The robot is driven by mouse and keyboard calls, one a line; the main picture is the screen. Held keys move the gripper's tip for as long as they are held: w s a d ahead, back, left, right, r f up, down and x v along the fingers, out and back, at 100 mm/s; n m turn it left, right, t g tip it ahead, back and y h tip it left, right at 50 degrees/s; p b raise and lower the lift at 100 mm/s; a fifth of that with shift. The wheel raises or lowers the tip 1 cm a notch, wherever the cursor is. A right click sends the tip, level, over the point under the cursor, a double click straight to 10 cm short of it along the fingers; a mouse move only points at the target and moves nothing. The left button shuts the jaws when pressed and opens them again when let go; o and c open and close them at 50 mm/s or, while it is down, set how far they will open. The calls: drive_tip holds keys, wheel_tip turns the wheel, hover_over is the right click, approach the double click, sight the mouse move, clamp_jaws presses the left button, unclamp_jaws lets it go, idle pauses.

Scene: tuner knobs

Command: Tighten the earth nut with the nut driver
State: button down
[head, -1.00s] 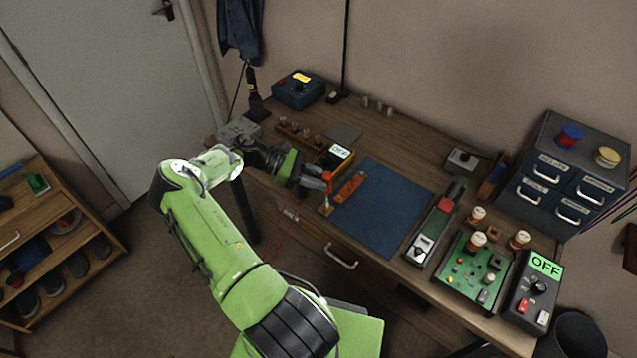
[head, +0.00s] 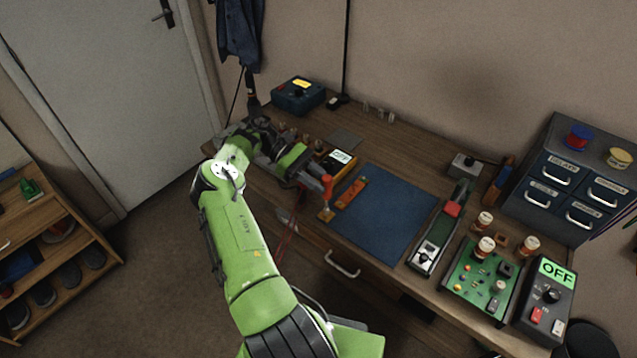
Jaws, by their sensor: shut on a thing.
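My gripper (head: 312,182) is at the near edge of the bench, left of the blue mat. It is shut on a red-handled tool (head: 327,182), which looks like the nut driver. The tool stands about upright, its lower end over or on a small brass-coloured piece (head: 326,214) at the bench edge. I cannot tell whether it touches that piece. The earth nut cannot be made out; it is too small or hidden under the tool. An orange bar (head: 351,193) lies just right of the tool.
The blue mat (head: 385,215) is bare. A meter with a lit display (head: 341,158) stands close behind my gripper. A slide-control box (head: 440,228), a green circuit board (head: 475,282) and a box reading OFF (head: 548,295) stand right. Drawers (head: 565,180) are at the back right.

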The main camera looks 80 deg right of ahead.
sight(329, 178)
drive_tip(key=shift+f, duration=0.25)
wheel_tip(329, 178, up, 4)
drive_tip(key=p, duration=0.3)
drive_tip(key=shift+d+r+p, duration=0.1)
drive_tip(key=shift+r+p, duration=0.1)
drive_tip(key=shift+p, duration=0.15)
drive_tip(key=shift+w, duration=0.1)
